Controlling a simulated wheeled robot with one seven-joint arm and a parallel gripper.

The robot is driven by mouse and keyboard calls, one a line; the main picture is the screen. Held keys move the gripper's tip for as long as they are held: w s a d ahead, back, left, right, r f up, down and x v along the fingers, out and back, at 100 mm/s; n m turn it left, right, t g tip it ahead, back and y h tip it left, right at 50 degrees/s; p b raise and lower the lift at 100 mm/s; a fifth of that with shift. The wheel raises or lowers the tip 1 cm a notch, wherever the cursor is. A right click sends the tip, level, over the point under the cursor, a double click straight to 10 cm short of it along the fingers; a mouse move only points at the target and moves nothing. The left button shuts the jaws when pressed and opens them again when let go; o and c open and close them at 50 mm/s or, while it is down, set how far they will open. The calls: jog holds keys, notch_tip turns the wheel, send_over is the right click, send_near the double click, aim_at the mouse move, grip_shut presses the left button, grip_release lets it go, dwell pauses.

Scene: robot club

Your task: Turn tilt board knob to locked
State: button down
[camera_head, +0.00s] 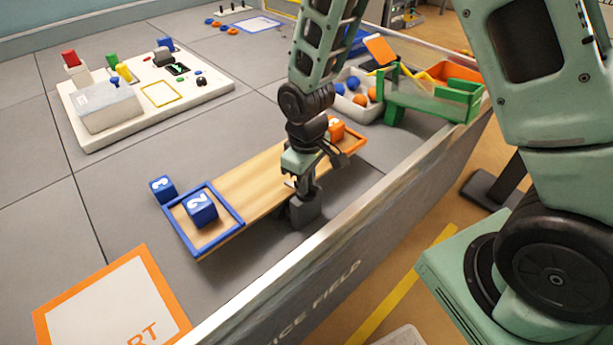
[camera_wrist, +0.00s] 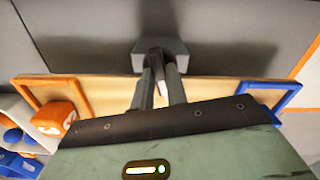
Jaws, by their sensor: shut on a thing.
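The tilt board (camera_head: 250,184) is a wooden plank with a blue-framed end at left and an orange-framed end at right; it also spans the wrist view (camera_wrist: 105,92). Its grey pivot block (camera_head: 305,211) stands at the near long side and shows in the wrist view (camera_wrist: 178,61). My gripper (camera_wrist: 160,88) reaches down over the plank's near edge, shut on the small knob (camera_wrist: 157,68) at that block. The fingers hide most of the knob, so I cannot tell its setting. A blue numbered cube (camera_head: 201,209) sits in the blue frame. An orange cube (camera_wrist: 55,117) sits at the orange end.
Another blue cube (camera_head: 162,189) lies beside the blue frame. A low field wall (camera_head: 300,265) runs close along the near side. A white bin (camera_head: 358,106) with balls and a green structure (camera_head: 430,101) stand beyond the orange end. A white control panel (camera_head: 140,134) is behind left.

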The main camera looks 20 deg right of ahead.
jog(key=shift+m+p, duration=0.35)
jog(key=shift+m, duration=1.05)
jog(key=c, duration=1.4)
grip_release()
notch_tip(320, 180, up, 18)
jog(key=p, duration=0.1)
jog(key=shift+f+p, duration=0.25)
jog(key=shift+p, duration=0.15)
jog(key=shift+a, duration=0.1)
